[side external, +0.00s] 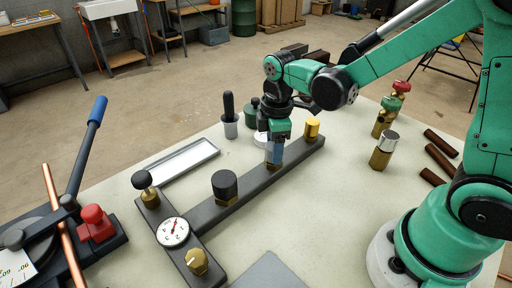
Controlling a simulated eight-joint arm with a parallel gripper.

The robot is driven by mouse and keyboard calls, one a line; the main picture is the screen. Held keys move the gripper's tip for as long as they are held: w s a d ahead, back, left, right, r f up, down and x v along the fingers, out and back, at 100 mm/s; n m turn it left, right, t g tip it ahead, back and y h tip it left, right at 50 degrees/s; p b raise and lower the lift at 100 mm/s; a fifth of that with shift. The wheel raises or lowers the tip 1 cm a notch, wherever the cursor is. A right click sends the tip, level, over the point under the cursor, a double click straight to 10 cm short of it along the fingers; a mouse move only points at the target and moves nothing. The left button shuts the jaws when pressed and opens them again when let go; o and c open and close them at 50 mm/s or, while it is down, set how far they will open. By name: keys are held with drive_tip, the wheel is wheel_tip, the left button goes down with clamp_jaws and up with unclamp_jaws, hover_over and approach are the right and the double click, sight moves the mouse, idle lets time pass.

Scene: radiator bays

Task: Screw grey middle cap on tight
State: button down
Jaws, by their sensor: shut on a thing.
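A dark bar (248,191) lies across the table with several fittings on it. My gripper (274,157) points straight down over the bar's middle fitting and is shut on the grey middle cap. The fingers cover most of the cap, so its thread and seating cannot be made out. A little brass (273,167) shows just under the fingertips.
A gauge (173,232) and brass knob (196,261) are at the near left. A blue-levered bender (83,150) is left.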

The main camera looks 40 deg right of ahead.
drive_tip(key=m, duration=0.7)
drive_tip(key=shift+m, duration=0.3)
drive_tip(key=m, duration=0.3)
drive_tip(key=shift+m, duration=0.3)
drive_tip(key=m, duration=0.3)
drive_tip(key=shift+m, duration=0.4)
drive_tip(key=shift+c, duration=2.4)
unclamp_jaws()
